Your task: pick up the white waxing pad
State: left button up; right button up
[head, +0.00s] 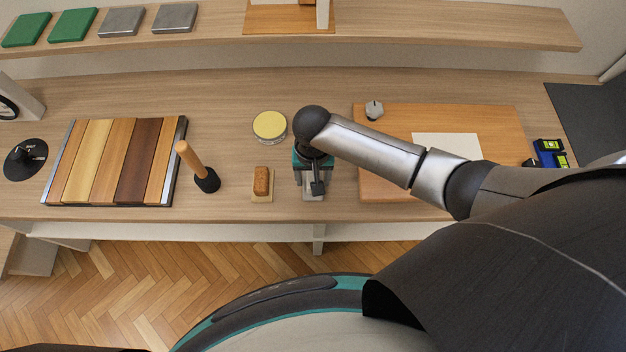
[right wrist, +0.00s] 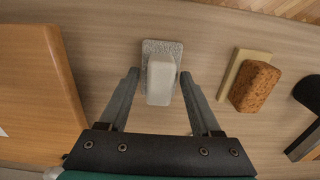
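The white waxing pad (right wrist: 160,82) is a pale block with a grey textured base, lying on the workbench in the right wrist view. In the head view it is largely hidden under my right gripper (head: 314,186). My right gripper (right wrist: 159,75) is open, with one finger on each side of the white block. Its fingertips reach along the block's sides; I cannot tell whether they touch it. My left gripper is not in view.
A brown block on a tan base (head: 261,183) lies just left of the right gripper. Further left stand a wooden-handled tool (head: 196,164) and a plank sample panel (head: 182,160). A yellow-topped tin (head: 270,125) sits behind. A wooden board (head: 380,188) lies to the right.

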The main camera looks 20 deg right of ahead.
grip_shut()
dwell(0.3)
jog(key=shift+r, duration=0.1)
jog(key=shift+r+p, duration=0.3)
jog(key=shift+r, duration=0.35)
notch_tip(320, 180, up, 19)
jog(key=p, duration=0.4)
jog(key=shift+f+p, duration=0.2)
jog(key=shift+p, duration=0.2)
jog(key=shift+c, duration=2.3)
grip_release()
grip_shut()
